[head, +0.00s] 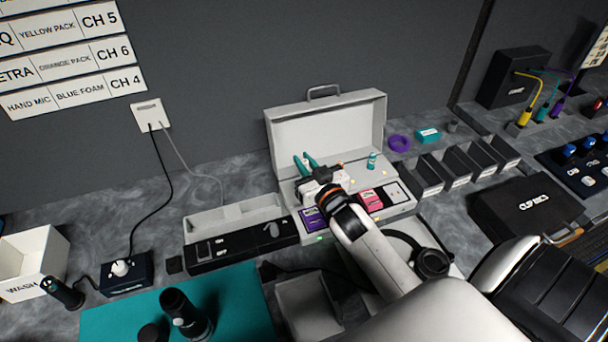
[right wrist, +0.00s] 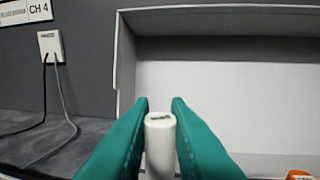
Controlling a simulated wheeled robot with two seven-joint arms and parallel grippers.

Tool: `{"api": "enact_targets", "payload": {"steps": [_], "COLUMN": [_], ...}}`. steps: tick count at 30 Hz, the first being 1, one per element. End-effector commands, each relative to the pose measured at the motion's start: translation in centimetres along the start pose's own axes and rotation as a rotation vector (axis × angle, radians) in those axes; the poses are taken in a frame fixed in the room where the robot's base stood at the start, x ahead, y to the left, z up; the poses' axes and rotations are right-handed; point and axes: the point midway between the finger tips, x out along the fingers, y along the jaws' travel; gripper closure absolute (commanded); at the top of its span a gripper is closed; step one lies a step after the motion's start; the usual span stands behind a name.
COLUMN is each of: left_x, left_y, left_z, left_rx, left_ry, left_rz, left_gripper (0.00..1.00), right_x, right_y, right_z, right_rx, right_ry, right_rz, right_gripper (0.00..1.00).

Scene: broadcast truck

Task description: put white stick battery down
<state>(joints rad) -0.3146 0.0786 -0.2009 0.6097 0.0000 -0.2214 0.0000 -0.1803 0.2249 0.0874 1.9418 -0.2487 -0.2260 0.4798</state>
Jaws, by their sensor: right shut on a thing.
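The white stick battery (right wrist: 160,142) stands upright between the teal fingers of my right gripper (right wrist: 160,125) in the right wrist view. The gripper is shut on it. In the head view my right gripper (head: 307,161) is over the open grey case (head: 325,135), in front of its raised lid. How far the battery is from the case floor cannot be told. My left gripper is not in view.
The case holds a purple pack (head: 312,218), a pink pack (head: 370,200) and a small teal cylinder (head: 372,161). A black device (head: 240,246) lies left of it, dark bins (head: 456,165) to its right. A teal mat (head: 240,300) with dark cylinders is at the front left.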

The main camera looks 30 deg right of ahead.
Motion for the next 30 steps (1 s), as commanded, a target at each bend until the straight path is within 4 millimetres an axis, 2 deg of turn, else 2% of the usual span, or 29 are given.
{"api": "enact_targets", "payload": {"steps": [7, 11, 20, 21, 24, 30], "left_x": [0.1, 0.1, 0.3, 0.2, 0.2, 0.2], "left_y": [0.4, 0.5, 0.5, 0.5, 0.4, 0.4], "left_z": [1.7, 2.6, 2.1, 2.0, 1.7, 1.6], "left_rx": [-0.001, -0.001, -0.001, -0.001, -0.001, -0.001], "left_ry": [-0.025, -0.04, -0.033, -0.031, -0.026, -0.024], "left_rz": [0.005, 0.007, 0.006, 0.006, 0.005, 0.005], "left_gripper": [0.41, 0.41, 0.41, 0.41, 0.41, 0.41], "right_x": [0.0, 0.0, 0.0, 0.0, 0.0, 0.0], "right_y": [0.0, 0.1, 0.0, 0.0, 0.0, 0.0], "right_z": [-3.4, -3.9, -4.2, -4.1, -4.1, -4.0], "right_rx": [0.001, 0.0, 0.001, 0.0, 0.0, 0.0], "right_ry": [0.003, 0.001, 0.0, 0.0, 0.0, 0.0], "right_rz": [0.0, 0.001, 0.001, 0.001, 0.001, 0.001], "right_gripper": [1.0, 1.0, 1.0, 0.78, 0.62, 0.62]}}
